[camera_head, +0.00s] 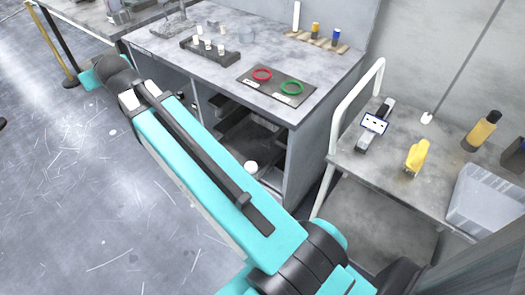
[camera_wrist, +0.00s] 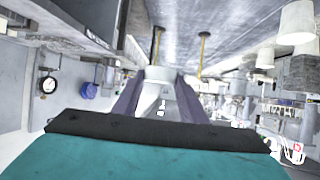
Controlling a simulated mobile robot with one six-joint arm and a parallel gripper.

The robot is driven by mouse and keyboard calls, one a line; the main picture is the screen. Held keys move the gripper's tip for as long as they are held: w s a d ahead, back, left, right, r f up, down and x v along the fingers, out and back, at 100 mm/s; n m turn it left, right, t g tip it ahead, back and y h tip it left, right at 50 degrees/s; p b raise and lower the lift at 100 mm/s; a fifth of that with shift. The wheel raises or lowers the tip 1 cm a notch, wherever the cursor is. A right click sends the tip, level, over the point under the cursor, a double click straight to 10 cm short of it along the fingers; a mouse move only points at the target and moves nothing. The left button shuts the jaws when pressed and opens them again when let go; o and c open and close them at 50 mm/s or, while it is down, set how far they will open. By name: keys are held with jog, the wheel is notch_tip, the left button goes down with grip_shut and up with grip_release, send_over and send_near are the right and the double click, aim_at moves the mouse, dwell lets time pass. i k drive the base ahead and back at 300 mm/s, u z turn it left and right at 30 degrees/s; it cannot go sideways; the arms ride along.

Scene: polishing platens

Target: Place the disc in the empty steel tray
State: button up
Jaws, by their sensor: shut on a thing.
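In the wrist view my gripper (camera_wrist: 158,78) shows two purple-grey fingers, closed on a pale, whitish thing (camera_wrist: 152,96). Its full outline is hidden between the fingers, so I cannot tell its shape well; it may be the disc. The held thing is clear of any surface that I can make out. In the head view my arm crosses the picture towards the upper left, and the gripper is not visible. I cannot pick out an empty steel tray with certainty in either view.
The grey bench (camera_head: 215,62) carries a dark plate (camera_head: 277,86) with a red ring (camera_head: 262,74) and a green ring (camera_head: 291,88), and a rack (camera_head: 209,50) of pale pieces. A cart (camera_head: 350,165) at right holds a yellow object (camera_head: 417,157) and a translucent bin (camera_head: 484,205). Open floor lies left.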

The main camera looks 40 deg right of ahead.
aim_at(232, 150)
jog(key=z, duration=0.05)
jog(key=k, duration=0.7)
jog(key=u, duration=1.55)
jog(key=i, duration=0.5)
jog(key=z, duration=0.15)
